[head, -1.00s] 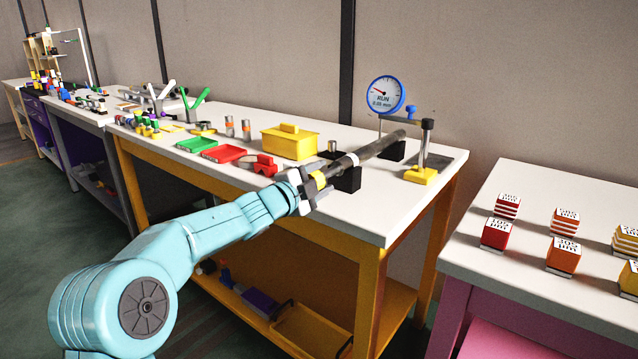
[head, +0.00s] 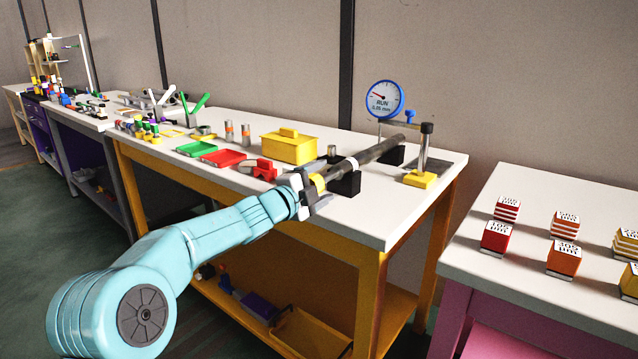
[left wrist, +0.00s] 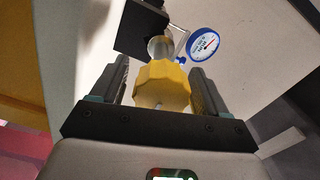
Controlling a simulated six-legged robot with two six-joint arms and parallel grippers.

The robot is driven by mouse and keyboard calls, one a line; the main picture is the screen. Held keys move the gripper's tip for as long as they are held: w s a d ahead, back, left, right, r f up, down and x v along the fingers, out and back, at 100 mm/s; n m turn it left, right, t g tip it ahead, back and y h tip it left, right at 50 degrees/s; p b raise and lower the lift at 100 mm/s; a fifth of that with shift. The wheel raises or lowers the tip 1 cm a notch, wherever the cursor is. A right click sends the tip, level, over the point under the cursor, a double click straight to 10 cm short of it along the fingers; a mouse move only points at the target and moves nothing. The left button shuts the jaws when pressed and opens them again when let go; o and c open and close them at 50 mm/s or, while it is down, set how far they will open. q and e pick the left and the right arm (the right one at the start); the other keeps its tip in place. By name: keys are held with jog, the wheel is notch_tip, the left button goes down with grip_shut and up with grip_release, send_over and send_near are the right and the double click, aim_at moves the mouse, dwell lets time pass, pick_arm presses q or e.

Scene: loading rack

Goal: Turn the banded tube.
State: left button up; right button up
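The banded tube (head: 378,151) is a long dark grey bar with a pale band, lying slanted on black blocks on the white bench. Its near end carries a yellow knob (head: 319,182), which shows large in the left wrist view (left wrist: 161,85). My left gripper (head: 314,189) is at this end, with one finger on each side of the knob. In the left wrist view (left wrist: 160,85) a narrow gap shows beside the knob at the left finger; the fingers look open around it. My right gripper is in no view.
A yellow box (head: 290,148), red tray (head: 223,157) and green tray (head: 197,148) lie left. A pink-framed table (head: 470,262) holds labelled blocks at right.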

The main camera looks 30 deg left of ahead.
pick_arm(q)
jog(key=shift+s+a, duration=0.1)
jog(key=shift+s, duration=0.1)
jog(key=s+a, duration=0.1)
jog(key=s, duration=1.5)
jog(key=shift+w, duration=0.1)
